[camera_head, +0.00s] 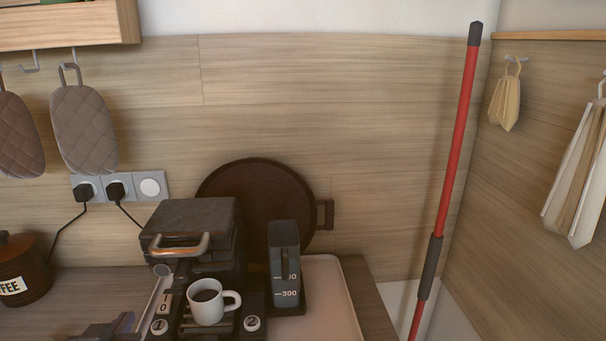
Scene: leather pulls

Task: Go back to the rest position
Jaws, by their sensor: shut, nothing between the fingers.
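I cannot make out my gripper or arm for certain in the head view. A dark grey-purple shape with a blue part (112,328) is cut off by the bottom edge at the lower left, and I cannot tell what it is. No other part that could be my gripper shows.
A dark coffee machine (192,222) stands on the counter, with a white cup (207,306) of dark liquid. A dark container (285,258), a round pan (262,185), a pale tray (328,300) and a coffee jar (20,262) are around it. A red pole (460,130) leans at right.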

